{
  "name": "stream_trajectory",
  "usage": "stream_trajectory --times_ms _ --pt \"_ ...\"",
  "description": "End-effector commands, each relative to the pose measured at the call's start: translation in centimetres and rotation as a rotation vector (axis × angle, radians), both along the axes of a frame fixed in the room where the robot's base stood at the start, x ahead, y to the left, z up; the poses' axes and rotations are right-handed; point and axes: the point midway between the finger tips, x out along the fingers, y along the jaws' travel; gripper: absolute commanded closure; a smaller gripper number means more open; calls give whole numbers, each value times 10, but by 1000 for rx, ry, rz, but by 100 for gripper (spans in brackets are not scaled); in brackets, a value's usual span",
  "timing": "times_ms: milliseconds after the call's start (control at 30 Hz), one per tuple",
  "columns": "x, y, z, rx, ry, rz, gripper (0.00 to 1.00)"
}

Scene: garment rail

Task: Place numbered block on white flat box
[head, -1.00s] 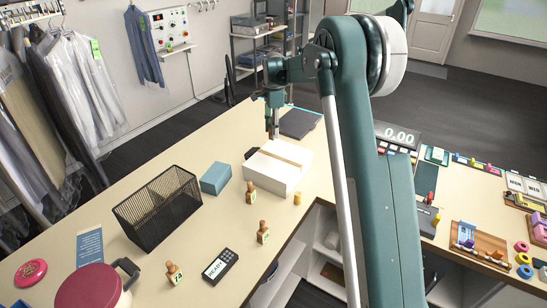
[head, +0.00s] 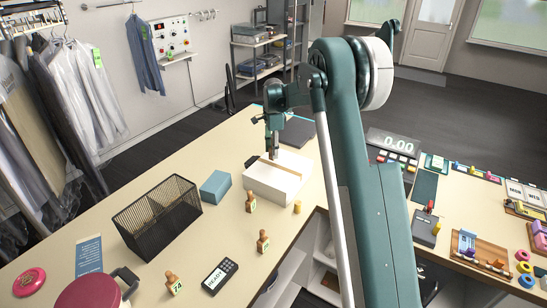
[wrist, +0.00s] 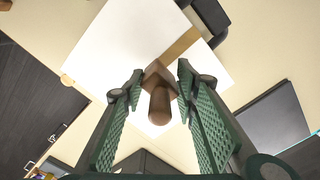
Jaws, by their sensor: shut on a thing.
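The white flat box (head: 262,186), with a tan strip across its top, sits near the table's front edge; it fills much of the wrist view (wrist: 115,45). My gripper (head: 272,152) is over the box and shut on a brown wooden block with a rounded handle (wrist: 159,100), which is between the fingers in the wrist view. No number shows on the held block from here, and I cannot tell whether it touches the box. Other numbered blocks with knob handles stand on the table: one near the box (head: 250,201), one further forward (head: 262,242), one at the front (head: 174,284).
A blue box (head: 215,187) and a black mesh basket (head: 157,217) stand left of the white box. A dark flat slab (head: 298,131) lies behind it. A small yellow cylinder (head: 297,207) and a black keypad device (head: 219,276) are in front.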

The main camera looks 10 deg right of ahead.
Motion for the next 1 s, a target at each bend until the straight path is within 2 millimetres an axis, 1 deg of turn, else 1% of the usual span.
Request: stream_trajectory --times_ms 233,333,600,700,1000 --pt "0 0 0 0 0 0 83" --pt "0 0 -4 0 0 0 83" --pt "0 0 -31 0 0 0 83" --pt "0 0 -36 0 0 0 83" --pt "0 0 -37 0 0 0 83"
